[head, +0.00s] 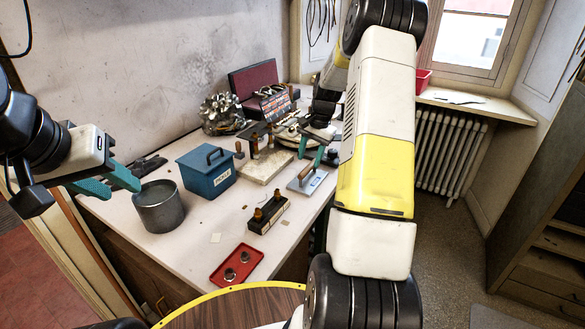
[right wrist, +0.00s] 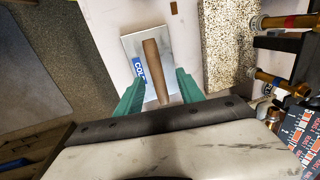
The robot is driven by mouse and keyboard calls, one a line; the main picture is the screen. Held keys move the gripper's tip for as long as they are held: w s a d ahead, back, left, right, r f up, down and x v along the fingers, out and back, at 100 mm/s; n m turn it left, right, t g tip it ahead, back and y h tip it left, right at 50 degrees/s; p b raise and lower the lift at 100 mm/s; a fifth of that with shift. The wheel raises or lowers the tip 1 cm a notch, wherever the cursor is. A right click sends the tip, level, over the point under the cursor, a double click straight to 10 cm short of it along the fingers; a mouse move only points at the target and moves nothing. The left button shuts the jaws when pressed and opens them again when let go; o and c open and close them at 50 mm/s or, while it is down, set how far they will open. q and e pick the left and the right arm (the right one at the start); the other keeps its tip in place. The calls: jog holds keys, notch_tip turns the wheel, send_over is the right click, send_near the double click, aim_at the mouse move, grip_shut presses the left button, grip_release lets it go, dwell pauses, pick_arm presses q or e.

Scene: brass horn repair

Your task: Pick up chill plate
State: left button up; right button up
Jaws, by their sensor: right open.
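The chill plate (head: 316,183) is a flat metal plate with a wooden bar handle and a blue label, lying on the white bench near its right edge. In the right wrist view the plate (right wrist: 133,50) lies below my right gripper (right wrist: 160,85), and its wooden handle shows between the two green fingers. The fingers are open and apart from each other. In the head view my right gripper (head: 312,150) is just above the plate, partly hidden by my arm. My left gripper (head: 108,183) is at the far left, its green fingers spread and empty, near a metal bucket.
A blue box (head: 208,176), a metal bucket (head: 159,208), a black block with brass fittings (head: 268,215) and a red tray (head: 236,266) stand on the bench. A pale stone slab (head: 263,165) lies left of the plate. The bench's right edge is close.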

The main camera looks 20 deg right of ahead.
aim_at(309, 166)
jog(key=f, duration=0.5)
jog(key=shift+w+f, duration=0.3)
jog(key=shift+f, duration=0.05)
jog(key=shift+a, duration=0.1)
grip_shut()
